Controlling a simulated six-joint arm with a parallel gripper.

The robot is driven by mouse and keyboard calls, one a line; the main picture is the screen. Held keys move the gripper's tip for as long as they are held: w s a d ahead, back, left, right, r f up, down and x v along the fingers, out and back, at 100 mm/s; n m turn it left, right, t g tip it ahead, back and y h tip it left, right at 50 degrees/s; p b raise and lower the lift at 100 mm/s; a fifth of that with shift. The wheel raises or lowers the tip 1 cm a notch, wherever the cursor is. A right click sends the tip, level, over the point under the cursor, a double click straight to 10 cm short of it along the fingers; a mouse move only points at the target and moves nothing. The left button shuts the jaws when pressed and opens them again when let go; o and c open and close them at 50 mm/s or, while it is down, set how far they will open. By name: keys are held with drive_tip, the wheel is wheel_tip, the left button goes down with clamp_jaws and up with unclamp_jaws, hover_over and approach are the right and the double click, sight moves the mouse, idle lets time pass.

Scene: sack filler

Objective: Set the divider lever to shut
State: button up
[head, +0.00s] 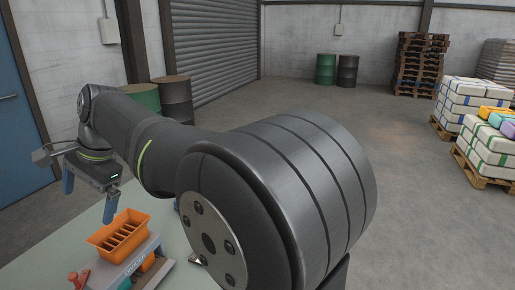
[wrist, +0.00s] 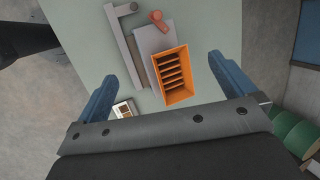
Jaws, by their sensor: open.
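An orange hopper (head: 118,236) with several slats inside stands on a grey body on the table, lower left in the head view. It also shows in the wrist view (wrist: 184,92). A small red lever (head: 78,280) sits at the near side of the body; in the wrist view the red lever (wrist: 157,18) is near the top edge. Whether it is set open or shut I cannot tell. My gripper (head: 89,196), with two blue fingers, is open and empty above and behind the hopper, apart from the lever. In the wrist view the fingers (wrist: 160,68) flank the hopper.
The table (head: 60,238) is pale green, with clear room left of the hopper. A grey bar (wrist: 124,48) lies beside the body in the wrist view. A small white box (wrist: 123,108) is near the left finger. Drums (head: 176,97) stand beyond the table.

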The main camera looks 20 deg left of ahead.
drive_tip(key=c, duration=1.2)
drive_tip(key=n+t+h, duration=0.2)
drive_tip(key=n+h, duration=0.2)
hover_over(72, 274)
wheel_tip(72, 274, down, 2)
wheel_tip(72, 274, down, 17)
drive_tip(key=shift+f, duration=0.1)
clamp_jaws()
